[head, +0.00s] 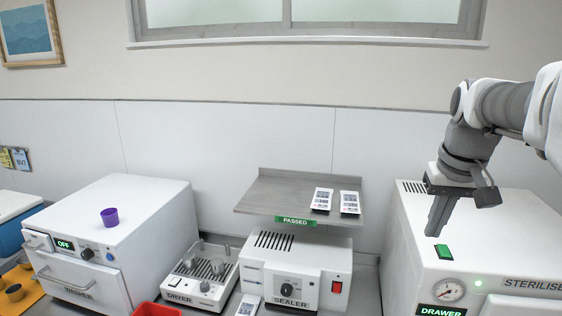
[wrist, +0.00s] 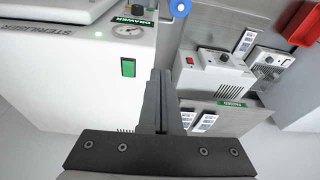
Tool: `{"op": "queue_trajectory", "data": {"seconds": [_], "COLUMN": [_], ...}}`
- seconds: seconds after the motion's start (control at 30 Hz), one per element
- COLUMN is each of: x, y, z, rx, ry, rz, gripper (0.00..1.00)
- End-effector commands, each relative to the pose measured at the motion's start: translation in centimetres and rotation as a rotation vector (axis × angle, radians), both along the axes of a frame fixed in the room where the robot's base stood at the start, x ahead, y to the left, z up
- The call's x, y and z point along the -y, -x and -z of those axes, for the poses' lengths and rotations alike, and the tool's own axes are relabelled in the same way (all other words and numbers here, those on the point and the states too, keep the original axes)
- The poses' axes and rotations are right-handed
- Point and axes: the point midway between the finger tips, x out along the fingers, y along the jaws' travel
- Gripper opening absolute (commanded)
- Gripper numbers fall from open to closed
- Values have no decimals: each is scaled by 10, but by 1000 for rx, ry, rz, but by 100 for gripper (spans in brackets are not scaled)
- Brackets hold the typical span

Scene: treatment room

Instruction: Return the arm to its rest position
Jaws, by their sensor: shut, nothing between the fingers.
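My gripper (head: 436,228) is at the end of my raised arm at the right of the head view, pointing down over the top of the white steriliser (head: 410,215). Its fingers are together with nothing between them. In the wrist view the closed dark fingers (wrist: 161,90) reach up the middle. They lie beside a green switch (wrist: 128,67) on the steriliser, which also shows in the head view (head: 444,252). I cannot tell exactly how high the fingertips are above the surface.
The sealer (head: 290,270) and a metal shelf (head: 270,192) with two pouches (head: 322,199) stand left of the steriliser. A red bin (head: 157,309) stands in front.

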Motion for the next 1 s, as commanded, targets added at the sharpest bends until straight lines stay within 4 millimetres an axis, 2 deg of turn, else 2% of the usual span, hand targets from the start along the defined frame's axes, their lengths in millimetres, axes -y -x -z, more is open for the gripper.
{"op": "queue_trajectory", "data": {"seconds": [0.03, 0.2, 0.4, 0.5, 0.7, 1.0], "x": [-18, -65, -110, -125, -142, -145], "y": [13, 52, 101, 123, 151, 157], "z": [4, 19, 50, 69, 95, 103], "rx": [24, 88, 167, 202, 248, 258], "ry": [4, 14, 22, 27, 33, 33], "rz": [-21, -70, -131, -156, -190, -196], "gripper": [0, 0, 0, 0, 0, 0]}}
